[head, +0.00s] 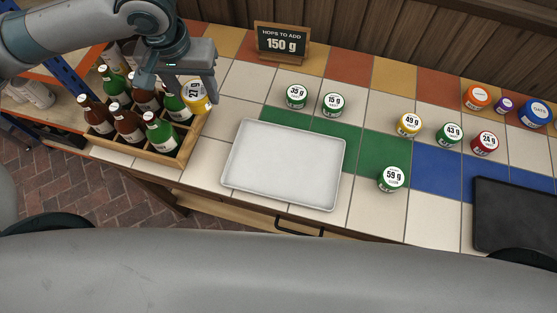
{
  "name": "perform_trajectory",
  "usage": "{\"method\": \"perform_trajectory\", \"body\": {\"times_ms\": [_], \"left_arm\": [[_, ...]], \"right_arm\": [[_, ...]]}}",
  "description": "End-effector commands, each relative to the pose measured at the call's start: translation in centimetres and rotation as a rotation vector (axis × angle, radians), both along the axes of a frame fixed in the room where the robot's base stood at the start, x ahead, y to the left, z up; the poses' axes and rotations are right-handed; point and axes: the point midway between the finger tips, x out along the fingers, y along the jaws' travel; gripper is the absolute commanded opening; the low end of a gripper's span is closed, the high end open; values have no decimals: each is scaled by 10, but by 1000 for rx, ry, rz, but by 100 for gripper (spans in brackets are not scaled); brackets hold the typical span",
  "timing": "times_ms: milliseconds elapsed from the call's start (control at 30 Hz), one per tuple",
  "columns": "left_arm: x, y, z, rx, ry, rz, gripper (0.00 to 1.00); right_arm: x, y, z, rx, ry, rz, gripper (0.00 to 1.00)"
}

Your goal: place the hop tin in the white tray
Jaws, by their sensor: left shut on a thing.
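My left gripper (188,92) comes in from the upper left and is shut on a yellow-sided tin (197,104) with a white lid that seems to read 21 g. The tin is tilted and held beside the right edge of the bottle crate, left of the white tray. The white tray (284,163) lies empty on the tiled counter. Other labelled tins stand on the counter: green 35 g (296,96), green 15 g (332,104), green 59 g (392,180), yellow 49 g (409,125), green 43 g (449,134) and red 24 g (484,142). My right gripper is out of view.
A wooden crate (168,158) of brown and green bottles stands left of the tray. A sign (282,43) reads "HOPS TO ADD 150 g". Orange (477,97), purple (503,105) and blue (536,114) tins stand at the far right, above a black tray (515,213).

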Motion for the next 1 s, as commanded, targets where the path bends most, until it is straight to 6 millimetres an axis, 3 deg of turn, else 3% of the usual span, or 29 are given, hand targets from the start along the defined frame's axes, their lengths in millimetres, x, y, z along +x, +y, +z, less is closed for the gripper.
{"method": "perform_trajectory", "body": {"times_ms": [567,767,1000], "left_arm": [[-2,-4,-3,-1,1,-50,26],[-8,-16,-13,-2,2,-221,26],[-22,-40,-31,-3,3,-563,26]], "right_arm": [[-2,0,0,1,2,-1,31],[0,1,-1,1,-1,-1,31],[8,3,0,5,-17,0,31]]}}
